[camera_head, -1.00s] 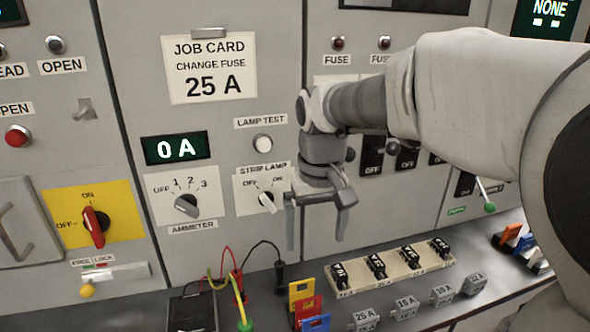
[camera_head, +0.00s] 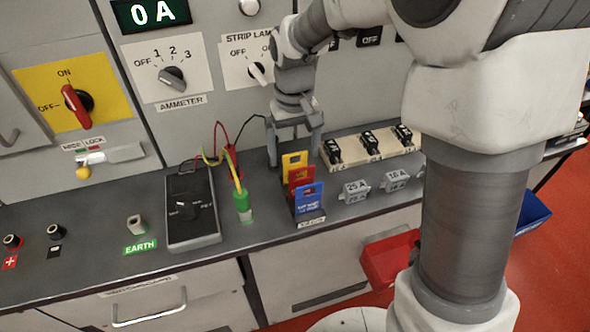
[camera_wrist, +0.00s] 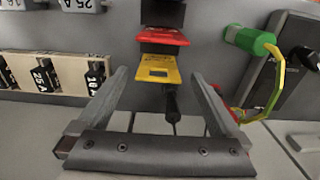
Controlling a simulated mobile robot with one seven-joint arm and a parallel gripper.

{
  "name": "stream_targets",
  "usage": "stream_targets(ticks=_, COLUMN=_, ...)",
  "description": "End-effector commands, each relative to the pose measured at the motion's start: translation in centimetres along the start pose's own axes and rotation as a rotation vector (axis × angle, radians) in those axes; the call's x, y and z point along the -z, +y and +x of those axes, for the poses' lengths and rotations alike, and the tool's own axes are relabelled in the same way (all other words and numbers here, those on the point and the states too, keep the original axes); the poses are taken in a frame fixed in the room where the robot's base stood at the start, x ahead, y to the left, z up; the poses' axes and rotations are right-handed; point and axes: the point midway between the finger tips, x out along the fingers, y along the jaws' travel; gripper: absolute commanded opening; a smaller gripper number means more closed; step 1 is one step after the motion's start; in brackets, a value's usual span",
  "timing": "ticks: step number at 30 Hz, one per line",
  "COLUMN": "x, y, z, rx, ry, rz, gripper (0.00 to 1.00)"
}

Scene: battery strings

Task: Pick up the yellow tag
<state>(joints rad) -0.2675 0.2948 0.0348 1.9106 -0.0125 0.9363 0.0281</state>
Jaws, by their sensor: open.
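The yellow tag (camera_head: 294,162) stands at the back of a short row of tags on the grey bench, behind a red tag (camera_head: 301,178) and a blue tag (camera_head: 308,198). My gripper (camera_head: 294,148) is open and empty, just above and behind the yellow tag, fingers pointing down. In the wrist view the yellow tag (camera_wrist: 157,72) lies beyond and between the two open fingertips (camera_wrist: 157,75), with the red tag (camera_wrist: 163,37) past it. I cannot tell whether a finger touches it.
A fuse rack (camera_head: 369,147) stands right of the tags, with loose grey fuses (camera_head: 355,190) in front. A red bin (camera_head: 390,257) hangs at the bench front.

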Motion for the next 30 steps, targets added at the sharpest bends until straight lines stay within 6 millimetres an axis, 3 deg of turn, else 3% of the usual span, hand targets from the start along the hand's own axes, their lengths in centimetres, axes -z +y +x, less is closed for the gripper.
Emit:
stream_targets(ticks=12, x=0.0, y=0.2, z=4.9, rx=0.000, ry=-0.002, rz=0.000, gripper=1.00)
stream_targets(ticks=21, x=0.0, y=0.2, z=5.4, rx=0.000, ry=0.000, rz=0.000, gripper=1.00)
stream_targets(ticks=30, x=0.0, y=0.2, z=5.4, rx=0.000, ry=0.000, rz=0.000, gripper=0.48)
